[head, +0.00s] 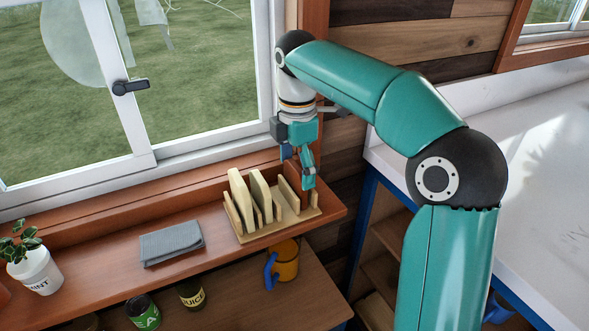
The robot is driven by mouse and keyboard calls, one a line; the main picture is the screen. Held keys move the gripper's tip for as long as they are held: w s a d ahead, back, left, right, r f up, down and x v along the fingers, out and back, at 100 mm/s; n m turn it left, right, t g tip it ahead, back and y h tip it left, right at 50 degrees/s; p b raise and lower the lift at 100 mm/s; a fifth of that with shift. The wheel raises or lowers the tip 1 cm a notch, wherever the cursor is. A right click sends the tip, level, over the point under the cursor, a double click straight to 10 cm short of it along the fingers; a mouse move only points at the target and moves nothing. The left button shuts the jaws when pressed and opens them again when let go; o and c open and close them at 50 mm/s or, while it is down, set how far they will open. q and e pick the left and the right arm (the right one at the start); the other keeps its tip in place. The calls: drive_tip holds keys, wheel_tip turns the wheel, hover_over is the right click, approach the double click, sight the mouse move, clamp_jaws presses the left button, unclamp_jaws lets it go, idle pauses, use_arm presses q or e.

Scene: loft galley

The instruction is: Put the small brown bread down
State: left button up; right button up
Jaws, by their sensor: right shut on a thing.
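My right gripper (308,172) points down over the right end of a pale wooden slotted rack (246,238) on the window shelf. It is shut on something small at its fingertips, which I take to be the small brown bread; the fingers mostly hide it. It is low, among the rack's right-hand dividers. I cannot tell whether it touches the rack's base. Two pale upright slices (239,195) with rounded tops stand in the left and middle slots. My left gripper is not in view.
A folded grey cloth (171,243) lies left of the rack, and a potted plant (34,270) stands farther left. An orange mug (286,262) and jars (191,293) are on the lower shelf. The window frame is close behind; a white counter (540,170) is at right.

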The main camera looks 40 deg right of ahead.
drive_tip(key=o, duration=0.7)
wheel_tip(320, 180, up, 12)
drive_tip(key=p, duration=0.4)
idle(0.5)
